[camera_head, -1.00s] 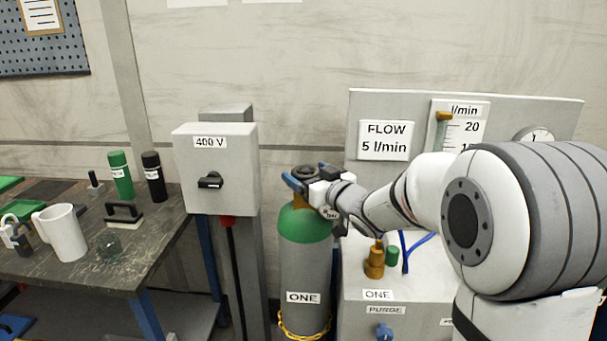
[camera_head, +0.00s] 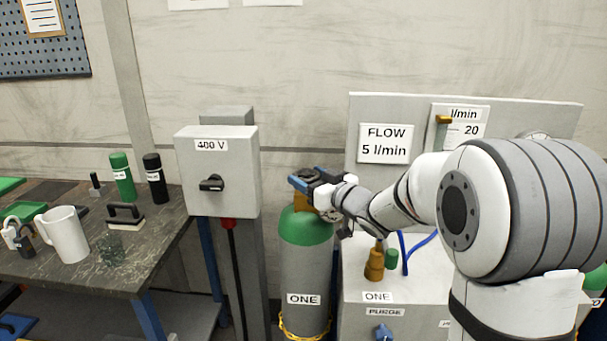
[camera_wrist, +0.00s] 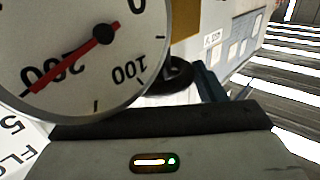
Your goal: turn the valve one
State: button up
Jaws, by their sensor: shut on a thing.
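A grey gas cylinder (camera_head: 305,262) with a green shoulder and a "ONE" label stands upright at the centre of the head view. Its dark round valve handwheel (camera_head: 322,173) is on top, partly covered by my gripper. My gripper (camera_head: 311,180) comes in from the right with its blue fingers shut on the handwheel. In the wrist view, a dark round part (camera_wrist: 172,78), likely the handwheel, shows beside a blue finger (camera_wrist: 210,84). A round gauge (camera_wrist: 70,45) with a red needle near 200 fills the upper left and hides part of the grip.
A grey 400 V switch box (camera_head: 217,165) stands close left of the cylinder. A panel with a "FLOW 5 l/min" label (camera_head: 385,144) and brass fittings (camera_head: 375,262) is at the right. A workbench holds a white mug (camera_head: 63,235). A yellow chain (camera_head: 303,332) circles the cylinder.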

jog(key=n+g+y+p, duration=0.1)
jog(key=g+y+p, duration=0.1)
jog(key=n+g+p, duration=0.1)
jog(key=shift+w+d+r+n+y, duration=0.2)
jog(key=shift+w+r+n+y, duration=0.1)
jog(key=shift+y, duration=0.1)
jog(key=shift+f+n+g+y+p, duration=0.25)
jog(key=shift+n+g+y+p, duration=0.5)
jog(key=shift+g, duration=0.65)
jog(key=shift+n, duration=0.25)
jog(key=o, duration=1)
jog(key=shift+b+v, duration=0.75)
jog(key=shift+v, duration=3.15)
jog(key=shift+s+a, duration=0.1)
